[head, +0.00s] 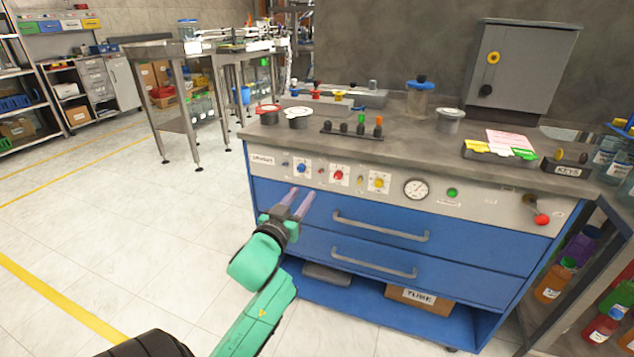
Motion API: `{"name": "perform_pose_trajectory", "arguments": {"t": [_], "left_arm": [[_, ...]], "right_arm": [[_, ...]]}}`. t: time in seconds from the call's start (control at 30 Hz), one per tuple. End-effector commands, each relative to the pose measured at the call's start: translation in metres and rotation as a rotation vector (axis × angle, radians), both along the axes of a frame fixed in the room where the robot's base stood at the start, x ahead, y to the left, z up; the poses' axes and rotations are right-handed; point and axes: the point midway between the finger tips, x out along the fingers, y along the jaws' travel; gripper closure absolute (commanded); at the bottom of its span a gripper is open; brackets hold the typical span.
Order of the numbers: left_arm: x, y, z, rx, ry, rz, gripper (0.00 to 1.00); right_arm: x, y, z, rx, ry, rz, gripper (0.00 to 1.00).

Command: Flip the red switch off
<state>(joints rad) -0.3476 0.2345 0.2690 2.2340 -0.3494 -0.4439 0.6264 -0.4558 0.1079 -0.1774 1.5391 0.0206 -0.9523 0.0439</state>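A red knob-like switch (339,175) sits on a white plate in the grey front panel (440,199) of the blue workbench. A blue switch (302,168) is to its left and a yellow one (379,182) to its right. The setting of the red switch is too small to read. My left gripper (302,193) is open and empty, its two purple fingers pointing up toward the panel. It appears below the blue switch, to the lower left of the red one, not touching it. My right gripper is not in view.
Drawer handles (381,227) protrude below the panel. A gauge (416,189), a green button (452,193) and a red-ball lever (541,219) are farther right. Jars, caps and trays stand on the worktop (400,150). The floor left of the bench is clear.

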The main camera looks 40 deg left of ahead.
Motion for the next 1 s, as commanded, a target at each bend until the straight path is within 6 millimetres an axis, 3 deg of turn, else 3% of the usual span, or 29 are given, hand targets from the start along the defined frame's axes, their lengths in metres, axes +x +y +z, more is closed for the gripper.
{"name": "perform_pose_trajectory", "arguments": {"t": [0.2,0.4,0.73,0.77,0.83,0.87,1.0], "left_arm": [[0.057,0.02,0.0,0.002,-0.002,0.0,0.6],[0.094,0.032,-0.001,0.001,0.001,-0.001,0.6],[0.103,0.035,-0.001,-0.002,0.003,-0.001,0.6],[0.103,0.035,-0.001,-0.001,0.003,-0.001,0.68],[0.102,0.035,-0.001,-0.001,0.003,-0.001,0.95],[0.102,0.035,-0.001,-0.001,0.003,-0.001,1.0],[0.102,0.035,-0.001,-0.001,0.003,-0.001,1.0]], "right_arm": [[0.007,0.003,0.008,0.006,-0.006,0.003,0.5],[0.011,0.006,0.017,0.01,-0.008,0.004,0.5],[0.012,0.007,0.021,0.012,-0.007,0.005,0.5],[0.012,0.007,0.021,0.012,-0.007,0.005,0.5],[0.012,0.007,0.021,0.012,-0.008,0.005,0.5],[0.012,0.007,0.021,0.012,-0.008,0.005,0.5],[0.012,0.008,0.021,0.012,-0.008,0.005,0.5]]}}
